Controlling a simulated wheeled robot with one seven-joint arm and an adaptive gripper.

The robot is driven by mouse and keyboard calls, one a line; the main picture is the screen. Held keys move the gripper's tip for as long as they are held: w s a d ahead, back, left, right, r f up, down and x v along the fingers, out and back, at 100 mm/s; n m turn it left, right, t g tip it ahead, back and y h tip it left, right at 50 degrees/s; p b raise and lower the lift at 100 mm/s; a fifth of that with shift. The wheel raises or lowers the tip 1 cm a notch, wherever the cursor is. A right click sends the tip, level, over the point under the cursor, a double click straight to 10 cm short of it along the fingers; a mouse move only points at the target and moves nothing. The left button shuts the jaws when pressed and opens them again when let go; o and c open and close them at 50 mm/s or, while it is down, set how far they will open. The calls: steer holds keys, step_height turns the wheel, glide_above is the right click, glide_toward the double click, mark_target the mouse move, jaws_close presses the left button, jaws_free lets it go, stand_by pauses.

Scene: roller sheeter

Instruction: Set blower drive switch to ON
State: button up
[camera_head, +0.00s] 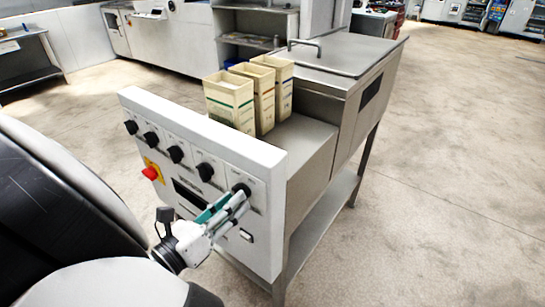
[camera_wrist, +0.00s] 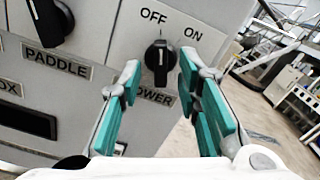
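The blower drive switch is a black rotary knob (camera_wrist: 160,62) on the white control panel, also visible in the head view (camera_head: 241,188). Its white mark points up in the wrist view, nearer OFF than ON. OFF is printed above it and ON to its upper right. The label below reads "OWER", its start hidden by a finger. My gripper (camera_wrist: 161,68) is open, with teal-padded fingers on either side of the knob and a gap visible at both sides. In the head view my gripper (camera_head: 239,196) is at the panel's right end; contact cannot be told.
The PADDLE knob (camera_wrist: 50,20) is left of the switch, in a row of several black knobs. A red emergency button (camera_head: 150,173) is at the panel's left. Three cream boxes (camera_head: 230,98) stand behind the panel. Open floor (camera_head: 440,180) lies to the right.

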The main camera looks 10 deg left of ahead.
steer(key=shift+w+d, duration=0.2)
steer(key=shift+w, duration=0.15)
jaws_close()
steer(key=shift+a+m+b, duration=0.1)
steer(key=shift+m+b, duration=0.8)
steer(key=shift+m, duration=3.6)
